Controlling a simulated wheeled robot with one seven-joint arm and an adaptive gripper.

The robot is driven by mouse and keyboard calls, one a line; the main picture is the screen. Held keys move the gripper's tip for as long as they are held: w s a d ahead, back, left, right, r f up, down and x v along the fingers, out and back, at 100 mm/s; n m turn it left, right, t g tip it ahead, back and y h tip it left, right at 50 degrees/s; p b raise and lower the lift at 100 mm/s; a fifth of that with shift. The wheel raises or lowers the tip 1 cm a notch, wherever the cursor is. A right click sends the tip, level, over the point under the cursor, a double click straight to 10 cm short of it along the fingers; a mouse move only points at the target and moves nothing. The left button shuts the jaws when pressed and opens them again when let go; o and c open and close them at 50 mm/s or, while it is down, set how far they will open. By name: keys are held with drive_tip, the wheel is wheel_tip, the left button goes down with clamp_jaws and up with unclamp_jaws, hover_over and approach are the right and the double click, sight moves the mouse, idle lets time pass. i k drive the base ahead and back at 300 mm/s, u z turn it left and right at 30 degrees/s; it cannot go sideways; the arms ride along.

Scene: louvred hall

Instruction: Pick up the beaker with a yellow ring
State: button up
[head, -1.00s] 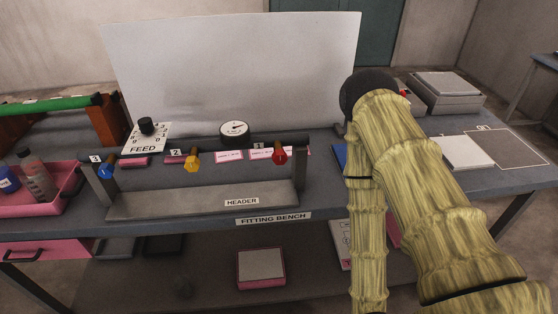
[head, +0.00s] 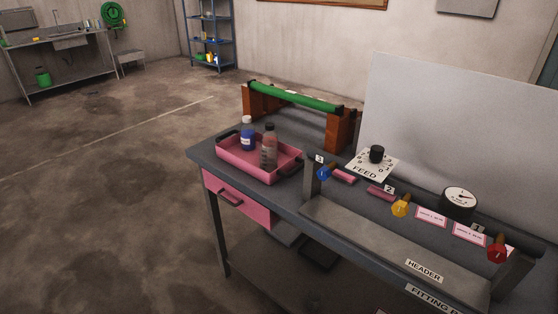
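I see no beaker with a yellow ring that I can make out in the head view. The fitting bench (head: 292,205) stands at the right, with a pink tray (head: 250,168) at its left end. In the tray are a bottle with blue contents (head: 248,135) and a grey-brown bottle with a dark cap (head: 269,148). Small colored items on the far shelf are too small to tell apart. My gripper and arm are out of the picture.
A header with blue, yellow and red valves (head: 400,208) lines the bench, near a dial marked FEED (head: 372,163). A green-railed rack (head: 297,97) stands behind the tray. A blue shelf unit (head: 209,40) and a sink table (head: 75,50) stand far back. Open floor (head: 110,170) fills the left.

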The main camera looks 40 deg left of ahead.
sight(268, 156)
drive_tip(key=z, duration=1.75)
drive_tip(key=k, duration=1.25)
drive_tip(key=u, duration=3.4)
